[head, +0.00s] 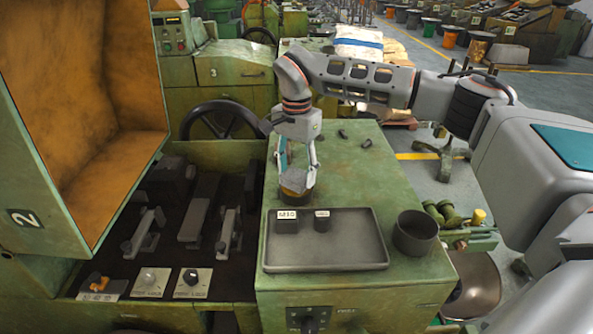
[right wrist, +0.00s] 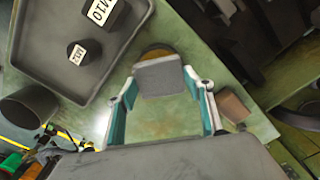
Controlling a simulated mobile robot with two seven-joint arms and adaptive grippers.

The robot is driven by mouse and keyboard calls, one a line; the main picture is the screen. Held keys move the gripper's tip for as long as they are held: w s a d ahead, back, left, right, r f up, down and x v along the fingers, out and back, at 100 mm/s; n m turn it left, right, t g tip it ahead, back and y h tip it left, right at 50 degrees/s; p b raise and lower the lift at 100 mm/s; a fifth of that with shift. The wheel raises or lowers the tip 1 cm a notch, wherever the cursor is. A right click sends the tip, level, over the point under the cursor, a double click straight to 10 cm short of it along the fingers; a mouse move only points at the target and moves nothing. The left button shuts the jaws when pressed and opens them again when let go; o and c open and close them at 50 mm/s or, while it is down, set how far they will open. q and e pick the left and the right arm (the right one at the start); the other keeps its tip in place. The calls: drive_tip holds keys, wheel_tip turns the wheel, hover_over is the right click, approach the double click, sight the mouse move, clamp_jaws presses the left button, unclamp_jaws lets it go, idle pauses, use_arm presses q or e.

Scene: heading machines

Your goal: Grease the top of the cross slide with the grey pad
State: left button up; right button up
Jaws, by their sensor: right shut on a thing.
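My right gripper (head: 297,172) points down over the green cabinet top, behind the tray. It is shut on the grey pad, a flat grey block (right wrist: 160,77) between its two fingertips in the right wrist view. Directly beyond the pad is a round tin with a brownish-yellow rim (right wrist: 158,50); its dark side (head: 293,190) shows under the gripper in the head view. I cannot tell whether the pad touches the tin's contents. The machine bed left of the cabinet holds several dark and grey metal slides (head: 195,220); which one is the cross slide is unclear. My left gripper is out of view.
A grey tray (head: 330,255) holds two dark labelled pieces (head: 287,221), with a dark cup (head: 415,232) to its right. A brown block (right wrist: 232,107) lies near the cabinet edge. A tall green guard (head: 90,120) stands left of the bed; knobs line the bed's front.

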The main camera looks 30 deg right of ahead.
sight(296, 175)
drive_tip(key=shift+f, duration=0.6)
idle(1.2)
drive_tip(key=shift+r, duration=3.55)
